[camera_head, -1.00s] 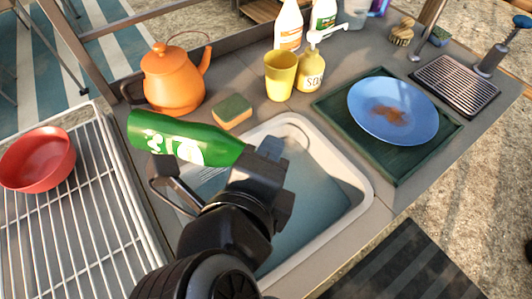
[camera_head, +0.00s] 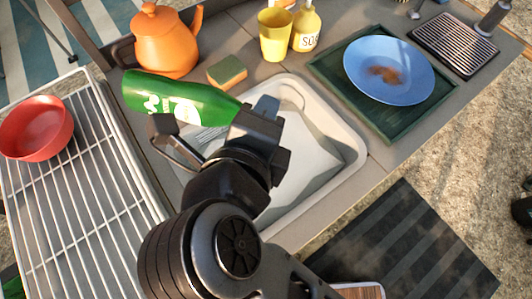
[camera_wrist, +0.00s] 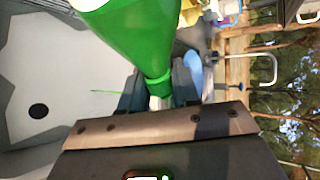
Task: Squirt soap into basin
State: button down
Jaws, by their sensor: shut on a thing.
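My gripper (camera_head: 258,122) is shut on a green bottle (camera_head: 205,102) with a white label, above the basin's upper left part. The bottle lies nearly level, its wide end to the left and its narrow end at my gripper. In the wrist view the green bottle (camera_wrist: 135,35) tapers down to its neck between my fingers (camera_wrist: 160,90). The basin (camera_head: 352,140) is set into the grey counter, pale inside. The wrist view shows the basin floor (camera_wrist: 65,70) with a dark round drain. A thin green line beside the fingers is too small to identify.
A sponge (camera_head: 227,71), orange kettle (camera_head: 165,42), yellow cup (camera_head: 274,38) and soap pump bottle (camera_head: 306,30) stand behind the basin. A blue plate (camera_head: 412,62) with a brown stain lies on a green tray (camera_head: 395,130). A red bowl (camera_head: 36,128) sits on the left rack (camera_head: 105,190).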

jog(key=shift+r+n+h+p, duration=0.9)
jog(key=shift+n+h+p, duration=0.1)
jog(key=shift+p, duration=2.65)
jog(key=shift+f+n+h+b, duration=0.15)
jog(key=shift+n+h+b, duration=0.15)
jog(key=shift+n+h, duration=0.1)
jog(key=n+h, duration=0.1)
jog(key=n, duration=0.1)
jog(key=r+n+h, duration=0.1)
jog(key=n+h, duration=0.1)
jog(key=shift+r+t, duration=0.2)
jog(key=shift+t, duration=0.1)
jog(key=n+h, duration=0.1)
jog(key=n, duration=0.1)
jog(key=r+n+t+h, duration=0.1)
jog(key=n, duration=0.1)
jog(key=n+t, duration=0.1)
jog(key=n, duration=0.1)
jog(key=r+n+h, duration=0.1)
jog(key=shift+r+n+t, duration=0.1)
jog(key=shift+n+t, duration=0.3)
jog(key=shift+r, duration=0.1)
